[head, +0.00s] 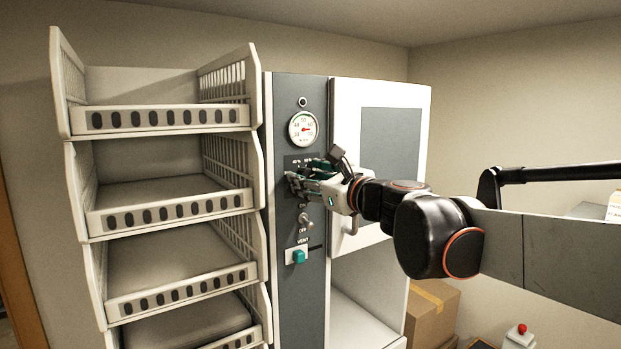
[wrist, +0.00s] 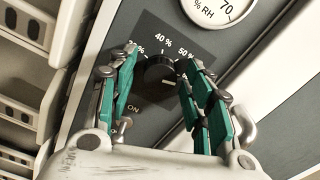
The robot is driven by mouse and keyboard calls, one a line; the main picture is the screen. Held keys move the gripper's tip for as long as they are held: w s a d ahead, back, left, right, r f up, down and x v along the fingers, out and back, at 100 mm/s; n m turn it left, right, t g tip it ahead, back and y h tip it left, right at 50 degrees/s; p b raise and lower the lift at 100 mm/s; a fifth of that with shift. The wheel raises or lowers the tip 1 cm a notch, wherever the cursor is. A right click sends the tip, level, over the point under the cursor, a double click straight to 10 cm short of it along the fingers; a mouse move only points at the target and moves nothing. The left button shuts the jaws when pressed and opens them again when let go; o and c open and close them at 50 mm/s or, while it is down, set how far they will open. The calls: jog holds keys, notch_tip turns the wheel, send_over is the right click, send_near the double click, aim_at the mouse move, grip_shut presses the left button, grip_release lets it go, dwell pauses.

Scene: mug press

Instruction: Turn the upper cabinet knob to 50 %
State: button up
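The upper knob (wrist: 160,73) is a round black dial on the cabinet's dark panel, seen in the wrist view below a printed scale. The 40 % mark is above it and the 50 % mark is at its upper right. In the head view my gripper (head: 300,180) is at the panel and hides the knob.
A round gauge (head: 302,128) with a red needle sits above the knob. A toggle switch (head: 305,221) marked OFF and a green VENT knob (head: 297,256) are below. A shelf rack (head: 160,118) stands close on the left. A cabinet door (head: 385,105) with a handle is on the right.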

jog(key=c, duration=0.7)
jog(key=shift+c, duration=0.2)
jog(key=shift+n, duration=0.3)
jog(key=n, duration=0.4)
jog(key=shift+n+b, duration=0.3)
jog(key=shift+b, duration=0.1)
jog(key=shift+n, duration=2.2)
jog(key=o, duration=1.1)
